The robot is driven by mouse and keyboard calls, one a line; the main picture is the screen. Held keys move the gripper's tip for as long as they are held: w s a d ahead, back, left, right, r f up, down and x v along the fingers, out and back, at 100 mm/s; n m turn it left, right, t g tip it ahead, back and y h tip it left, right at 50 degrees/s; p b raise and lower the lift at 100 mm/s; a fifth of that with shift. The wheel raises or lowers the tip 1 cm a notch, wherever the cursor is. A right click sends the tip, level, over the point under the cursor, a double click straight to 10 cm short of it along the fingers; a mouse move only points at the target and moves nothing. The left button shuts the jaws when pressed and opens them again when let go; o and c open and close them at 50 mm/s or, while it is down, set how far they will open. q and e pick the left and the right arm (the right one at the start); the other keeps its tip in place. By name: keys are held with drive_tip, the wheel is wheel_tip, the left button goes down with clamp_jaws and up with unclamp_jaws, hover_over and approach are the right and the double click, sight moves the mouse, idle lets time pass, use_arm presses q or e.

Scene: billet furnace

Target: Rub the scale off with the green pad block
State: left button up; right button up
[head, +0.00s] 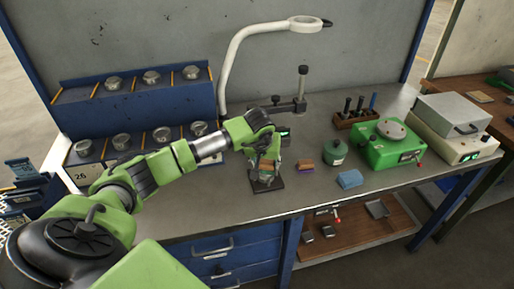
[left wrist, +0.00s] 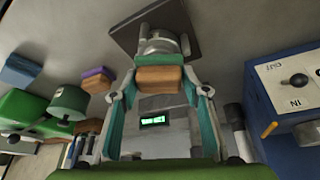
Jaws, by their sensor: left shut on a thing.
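My left gripper (head: 265,172) reaches over the bench from the left. In the left wrist view its two fingers (left wrist: 160,92) are shut on the green pad block (left wrist: 160,78), which has a brown body and a green pad face. The pad faces a round metal billet (left wrist: 160,45) in a holder on a dark base plate (left wrist: 125,35). The base plate also shows in the head view (head: 268,187). Pad and billet look very close; I cannot tell if they touch. The billet's surface scale is too small to make out. My right gripper is not in view.
A brown block with a purple pad (head: 305,168), a blue block (head: 350,179) and a green canister (head: 334,152) stand right of the gripper. A green device (head: 388,150) is farther right. A blue rack (head: 135,100) holds several billets. A lamp arm (head: 232,65) rises behind.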

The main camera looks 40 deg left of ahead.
use_arm(q)
drive_tip(key=s+r, duration=0.1)
drive_tip(key=s+a+r+p, duration=0.1)
drive_tip(key=r, duration=0.1)
drive_tip(key=s+a+r+p, duration=0.1)
drive_tip(key=r, duration=0.1)
drive_tip(key=shift+s+r, duration=0.15)
drive_tip(key=shift+r, duration=0.1)
drive_tip(key=shift+r+g, duration=0.3)
drive_tip(key=shift+w+d+r+p, duration=0.1)
drive_tip(key=shift+w+r+p, duration=0.5)
drive_tip(key=shift+p, duration=0.05)
drive_tip(key=shift+r, duration=0.25)
drive_tip(key=shift+s+d+r, duration=0.1)
drive_tip(key=shift+s+r, duration=0.05)
drive_tip(key=shift+r, duration=0.05)
